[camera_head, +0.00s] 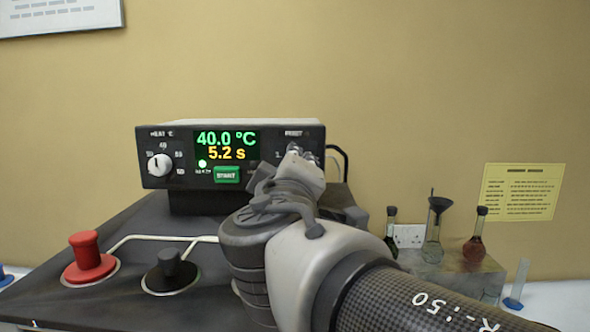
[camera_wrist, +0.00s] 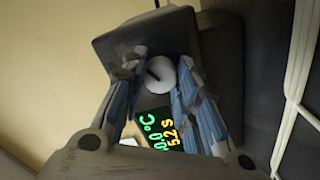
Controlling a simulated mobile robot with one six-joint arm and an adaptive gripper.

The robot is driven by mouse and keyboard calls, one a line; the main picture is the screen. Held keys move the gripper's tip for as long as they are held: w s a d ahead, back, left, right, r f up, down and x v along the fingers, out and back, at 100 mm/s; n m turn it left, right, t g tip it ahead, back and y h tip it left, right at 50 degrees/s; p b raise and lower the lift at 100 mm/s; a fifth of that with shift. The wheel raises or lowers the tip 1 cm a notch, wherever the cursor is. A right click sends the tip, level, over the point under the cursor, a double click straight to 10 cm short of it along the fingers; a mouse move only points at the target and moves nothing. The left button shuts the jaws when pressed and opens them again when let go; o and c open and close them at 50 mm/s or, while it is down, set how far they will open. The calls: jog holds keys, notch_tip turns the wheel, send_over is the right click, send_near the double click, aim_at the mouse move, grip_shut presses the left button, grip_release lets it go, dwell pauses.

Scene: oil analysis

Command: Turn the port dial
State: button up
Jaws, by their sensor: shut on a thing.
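The port dial (camera_wrist: 160,75) is a round white knob with a dark pointer line, in the wrist view between the blue-grey fingers of my gripper (camera_wrist: 160,70). My gripper is shut on the dial. In the head view my gripper (camera_head: 302,156) is at the right end of the dark instrument's front (camera_head: 160,138), and my arm hides the port dial and most of its markings. The display (camera_head: 226,145) reads 40.0 °C in green and 5.2 s in yellow. It also shows sideways in the wrist view (camera_wrist: 158,130).
A white heat dial (camera_head: 159,165) and a green button (camera_head: 227,175) are on the instrument's front. A red knob (camera_head: 89,257) and a black knob (camera_head: 170,270) stand on the dark bench top. Flasks (camera_head: 433,235) stand on a grey block (camera_head: 455,268) at right.

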jog(key=o, duration=1.1)
jog(key=shift+c, duration=0.2)
jog(key=s, duration=1.2)
jog(key=shift+a, duration=0.15)
